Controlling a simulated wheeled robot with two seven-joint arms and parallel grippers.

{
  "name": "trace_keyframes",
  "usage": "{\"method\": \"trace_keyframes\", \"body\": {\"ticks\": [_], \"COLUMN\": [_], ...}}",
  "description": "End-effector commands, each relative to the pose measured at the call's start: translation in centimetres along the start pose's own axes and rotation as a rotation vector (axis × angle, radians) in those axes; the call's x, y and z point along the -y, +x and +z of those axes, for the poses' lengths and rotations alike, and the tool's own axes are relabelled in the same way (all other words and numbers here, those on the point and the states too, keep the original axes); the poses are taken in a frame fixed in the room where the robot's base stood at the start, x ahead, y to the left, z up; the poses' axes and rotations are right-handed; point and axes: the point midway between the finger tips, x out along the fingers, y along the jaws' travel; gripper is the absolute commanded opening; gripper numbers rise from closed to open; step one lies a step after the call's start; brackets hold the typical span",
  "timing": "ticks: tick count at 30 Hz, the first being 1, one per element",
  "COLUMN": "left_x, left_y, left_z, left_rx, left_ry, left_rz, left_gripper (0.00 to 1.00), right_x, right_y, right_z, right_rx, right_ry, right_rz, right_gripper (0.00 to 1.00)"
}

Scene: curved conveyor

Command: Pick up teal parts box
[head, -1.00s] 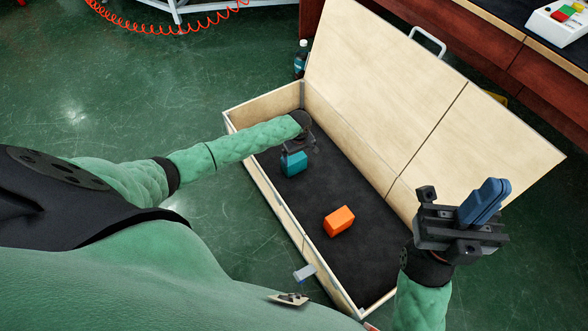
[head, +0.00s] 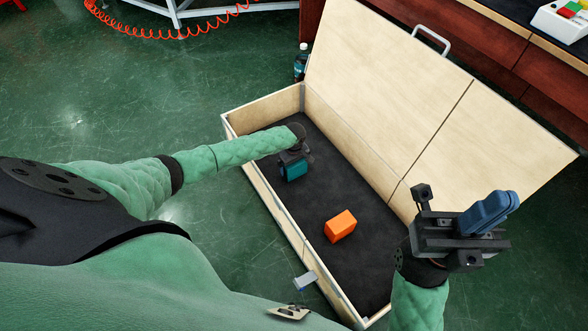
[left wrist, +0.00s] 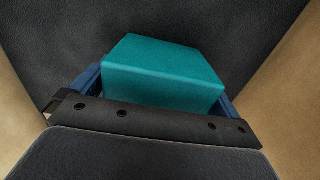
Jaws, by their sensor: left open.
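The teal parts box (head: 294,171) sits on the dark floor of the open wooden crate, towards its far left part. In the left wrist view the teal box (left wrist: 163,75) fills the middle, with a blue finger on either side of it. My left gripper (head: 291,160) is open and over the teal box, its fingers straddling it. I cannot tell whether the fingers touch its sides. My right gripper (head: 490,212) is raised at the right, outside the crate's near right corner in the picture. Its blue fingers look close together, and I cannot tell whether they are shut.
An orange box (head: 340,226) lies on the crate floor nearer the front. The wooden crate (head: 262,105) has its lid (head: 385,60) standing open behind it. A bottle (head: 301,62) stands at the crate's far left corner. A desk (head: 490,50) is at the upper right.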

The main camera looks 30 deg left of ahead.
Motion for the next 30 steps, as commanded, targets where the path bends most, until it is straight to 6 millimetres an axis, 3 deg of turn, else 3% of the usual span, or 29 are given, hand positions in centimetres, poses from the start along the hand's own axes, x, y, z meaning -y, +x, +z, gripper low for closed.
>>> {"method": "trace_keyframes", "body": {"ticks": [5,12,22,29,30], "left_x": [0.0,-0.1,-0.1,-0.1,0.0], "left_y": [-0.1,-0.1,-0.8,-4.8,-5.1], "left_z": [0.0,0.0,0.0,-0.1,0.9], "left_rx": [0.000,0.000,0.000,0.000,0.002], "left_ry": [0.000,0.000,0.000,0.000,0.003], "left_rz": [0.001,0.001,0.002,0.004,0.002], "left_gripper": [1.00,0.59,0.59,0.59,0.59], "right_x": [0.0,0.0,0.0,-0.2,-0.3], "right_y": [0.1,0.1,0.5,1.8,1.9], "right_z": [0.0,0.0,0.0,-0.1,-0.2], "right_rx": [-0.001,0.000,0.000,0.004,0.007], "right_ry": [0.001,0.001,-0.002,-0.030,-0.040], "right_rz": [0.000,0.000,-0.002,-0.014,-0.018], "right_gripper": [0.00,0.00,0.00,0.00,0.00]}}
